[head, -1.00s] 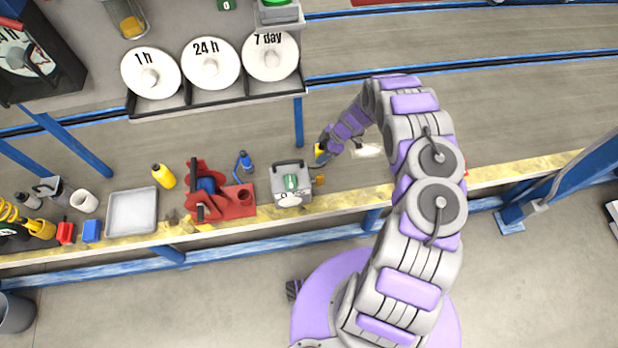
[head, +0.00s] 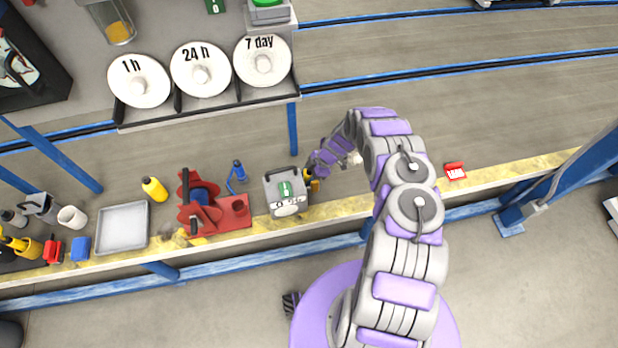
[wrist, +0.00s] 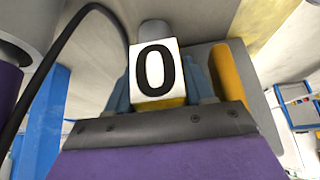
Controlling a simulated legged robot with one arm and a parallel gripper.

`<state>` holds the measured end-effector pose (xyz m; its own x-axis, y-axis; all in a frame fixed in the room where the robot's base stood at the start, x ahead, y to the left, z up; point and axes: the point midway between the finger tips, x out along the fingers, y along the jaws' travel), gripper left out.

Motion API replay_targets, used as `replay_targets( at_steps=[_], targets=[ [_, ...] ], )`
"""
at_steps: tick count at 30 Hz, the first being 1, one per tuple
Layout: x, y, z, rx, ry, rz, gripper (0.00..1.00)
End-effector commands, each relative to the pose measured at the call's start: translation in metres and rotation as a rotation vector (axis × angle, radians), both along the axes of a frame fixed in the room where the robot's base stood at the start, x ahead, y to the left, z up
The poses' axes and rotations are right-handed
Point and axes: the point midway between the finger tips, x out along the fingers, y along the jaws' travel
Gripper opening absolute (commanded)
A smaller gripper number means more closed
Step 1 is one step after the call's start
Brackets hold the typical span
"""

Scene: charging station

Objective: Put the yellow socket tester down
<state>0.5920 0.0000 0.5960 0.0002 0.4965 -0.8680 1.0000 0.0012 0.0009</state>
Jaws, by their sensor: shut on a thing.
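The yellow socket tester (head: 308,175) shows as a small yellow patch at the tip of my arm, close against the right side of a grey box. In the wrist view my gripper (wrist: 160,105) is shut on the tester (wrist: 156,73), whose white face reads "0". A little yellow shows below that face. The blue-grey fingers stand on either side of it. In the head view the fingers are too small and covered to make out, and I cannot tell whether the tester touches anything beneath it.
The grey box (head: 288,205) with a green switch and an orange part stands on the yellow-edged bench (head: 340,208). A red item (head: 455,171) lies right.

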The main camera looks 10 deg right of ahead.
Motion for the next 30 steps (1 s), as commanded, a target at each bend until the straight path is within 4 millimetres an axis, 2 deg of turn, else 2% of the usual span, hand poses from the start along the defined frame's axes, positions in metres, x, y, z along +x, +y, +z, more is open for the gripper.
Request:
replay_targets(
  at_steps=[8, 9, 16, 26, 30],
  targets=[
    [-0.001, -0.001, -0.001, 0.003, 0.001, 0.000, 0.18],
    [0.000, -0.001, -0.001, 0.003, 0.001, 0.000, 0.54],
    [-0.001, -0.001, -0.001, 0.002, 0.001, 0.000, 0.76],
    [-0.001, -0.001, 0.000, 0.002, 0.002, 0.000, 0.78],
    [0.000, -0.010, 0.017, 0.001, 0.001, -0.003, 0.78]
  ],
)
